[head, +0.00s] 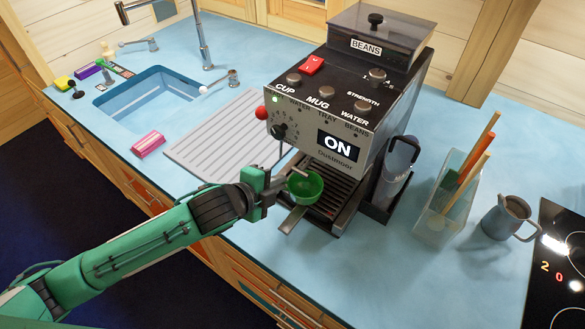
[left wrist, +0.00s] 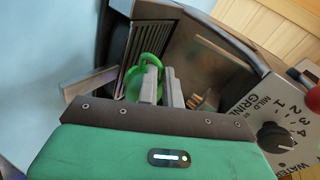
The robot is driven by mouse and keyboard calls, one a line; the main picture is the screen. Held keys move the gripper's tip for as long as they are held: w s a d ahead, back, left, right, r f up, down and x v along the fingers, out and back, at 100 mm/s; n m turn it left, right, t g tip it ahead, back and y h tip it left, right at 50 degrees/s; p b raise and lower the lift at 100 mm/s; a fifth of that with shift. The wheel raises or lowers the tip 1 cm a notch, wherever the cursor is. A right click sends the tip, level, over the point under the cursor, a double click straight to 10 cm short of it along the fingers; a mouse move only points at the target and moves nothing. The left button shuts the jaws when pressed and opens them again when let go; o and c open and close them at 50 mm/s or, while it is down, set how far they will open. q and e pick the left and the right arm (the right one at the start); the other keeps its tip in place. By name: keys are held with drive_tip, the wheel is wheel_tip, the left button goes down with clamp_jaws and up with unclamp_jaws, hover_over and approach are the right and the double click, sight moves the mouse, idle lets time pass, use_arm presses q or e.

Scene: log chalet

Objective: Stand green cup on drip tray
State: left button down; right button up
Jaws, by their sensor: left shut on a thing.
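The green cup (head: 306,187) is at the front of the coffee machine (head: 340,120), over the dark slatted drip tray (head: 345,186). My left gripper (head: 288,180) comes in from the left and is shut on the cup's near side. In the left wrist view the fingers (left wrist: 160,88) close at the green cup (left wrist: 150,68), beside the slats of the drip tray (left wrist: 134,50). The cup looks upright; I cannot tell whether its base touches the tray. My right gripper is not in view.
A grey ridged drainboard (head: 215,135) and blue sink (head: 150,95) lie to the left. A metal pitcher stands in a dark holder right of the machine. A clear box with sticks (head: 445,205), a grey jug (head: 505,218) and a black hob (head: 555,260) stand further right. Front counter is clear.

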sight(299, 190)
use_arm(q)
drive_tip(key=shift+w+d, duration=0.55)
drive_tip(key=shift+w, duration=0.15)
drive_tip(key=w+d, duration=0.1)
drive_tip(key=w+d+p, duration=0.1)
drive_tip(key=shift+w+r, duration=0.2)
drive_tip(key=shift+w, duration=0.15)
drive_tip(key=shift+w+d+f+p, duration=0.15)
drive_tip(key=shift+f+p, duration=0.1)
drive_tip(key=shift+f, duration=0.2)
drive_tip(key=shift+w+d+f+p, duration=0.1)
drive_tip(key=shift+f+p, duration=0.1)
drive_tip(key=shift+f, duration=0.25)
drive_tip(key=shift+s+a, duration=0.1)
drive_tip(key=shift+f, duration=0.1)
drive_tip(key=c, duration=1.6)
unclamp_jaws()
drive_tip(key=shift+f, duration=0.1)
drive_tip(key=shift+o, duration=0.2)
